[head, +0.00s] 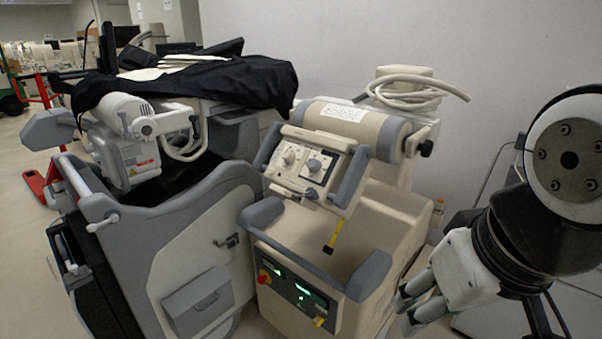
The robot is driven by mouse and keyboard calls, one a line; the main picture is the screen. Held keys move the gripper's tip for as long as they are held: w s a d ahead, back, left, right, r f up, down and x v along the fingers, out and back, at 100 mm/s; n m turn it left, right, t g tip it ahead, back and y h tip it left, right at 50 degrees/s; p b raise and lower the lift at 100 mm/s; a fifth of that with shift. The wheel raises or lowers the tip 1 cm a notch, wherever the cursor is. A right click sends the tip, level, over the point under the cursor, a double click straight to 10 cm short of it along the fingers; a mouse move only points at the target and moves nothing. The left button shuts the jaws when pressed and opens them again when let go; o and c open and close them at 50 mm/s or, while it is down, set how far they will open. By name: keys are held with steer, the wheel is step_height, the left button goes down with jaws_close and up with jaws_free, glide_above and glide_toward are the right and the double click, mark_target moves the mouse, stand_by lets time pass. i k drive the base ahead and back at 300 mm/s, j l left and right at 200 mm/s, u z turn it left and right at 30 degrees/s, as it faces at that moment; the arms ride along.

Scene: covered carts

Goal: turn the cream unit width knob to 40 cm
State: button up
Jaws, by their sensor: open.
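The cream unit (385,215) stands in the middle of the head view, with grey bumpers and handles. Its control head (306,168) faces me and carries two round knobs, a pale left knob (290,157) and a greyer right knob (314,165) on a dark-edged plate. Their scale marks are too small to read, so I cannot tell which is the width knob or its setting. My gripper (408,312) is open and empty at the lower right, apart from the unit and well below and right of the knobs.
A grey cart (190,240) with a black cover (200,82) stands close at the left. A yellow strap (334,236) hangs below the control head. A lower panel (290,290) has green displays and a red button (264,276). A coiled cable (415,92) lies on top behind.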

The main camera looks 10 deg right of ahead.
mark_target(288, 156)
steer(key=i+j+u, duration=0.1)
steer(key=i+u, duration=0.25)
steer(key=i+l+u, duration=0.1)
steer(key=i+u, duration=0.25)
steer(key=i, duration=0.2)
